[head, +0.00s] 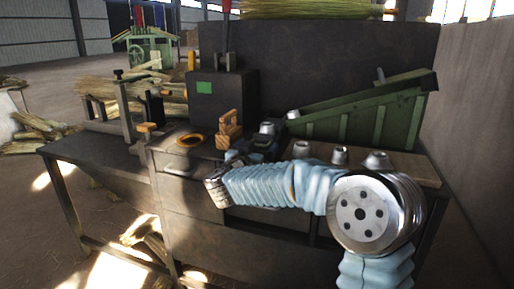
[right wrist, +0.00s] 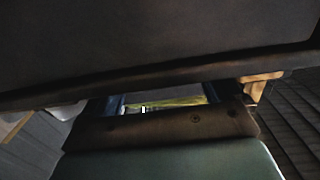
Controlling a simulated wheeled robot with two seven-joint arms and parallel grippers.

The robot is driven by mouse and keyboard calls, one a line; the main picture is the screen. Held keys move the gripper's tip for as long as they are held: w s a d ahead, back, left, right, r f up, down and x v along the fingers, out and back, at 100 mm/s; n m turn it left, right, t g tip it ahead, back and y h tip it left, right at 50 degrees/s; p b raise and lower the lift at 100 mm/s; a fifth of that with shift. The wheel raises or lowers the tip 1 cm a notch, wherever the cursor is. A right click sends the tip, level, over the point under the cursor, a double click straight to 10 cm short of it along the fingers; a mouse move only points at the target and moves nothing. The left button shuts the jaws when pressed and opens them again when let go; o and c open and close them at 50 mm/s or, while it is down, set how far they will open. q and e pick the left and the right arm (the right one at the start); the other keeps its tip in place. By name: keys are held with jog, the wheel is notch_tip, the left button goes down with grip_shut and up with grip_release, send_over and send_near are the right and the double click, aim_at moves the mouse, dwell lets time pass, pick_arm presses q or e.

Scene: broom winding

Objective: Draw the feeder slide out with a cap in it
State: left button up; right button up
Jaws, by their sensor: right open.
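The green sloping feeder (head: 345,122) stands at the back right of the bench. A metal cap (head: 293,114) sits near its low left end, and another rounded metal piece (head: 267,128) is just below. I cannot tell if that piece is a cap in the slide. A wooden handle (head: 229,129) stands upright to its left. My right gripper (head: 238,158) is low in front of the handle, partly hidden by my sleeved arm. In the right wrist view its jaws (right wrist: 165,104) are apart with nothing seen between them. The slide itself is mostly hidden. My left gripper is out of view.
Several metal caps, one of them at the middle (head: 339,155), stand on a wooden board behind my right arm. A dark surface (right wrist: 150,45) fills the upper wrist view.

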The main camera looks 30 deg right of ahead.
jog(key=shift+w+d, duration=0.2)
jog(key=c, duration=1.4)
jog(key=shift+s+a+r+p, duration=0.15)
jog(key=shift+s+a+p, duration=0.1)
jog(key=shift+a+p, duration=0.15)
jog(key=shift+c, duration=0.5)
jog(key=shift+s+a, duration=0.15)
jog(key=shift+s, duration=0.05)
jog(key=shift+f, duration=0.25)
jog(key=o, duration=1.5)
jog(key=shift+r, duration=0.1)
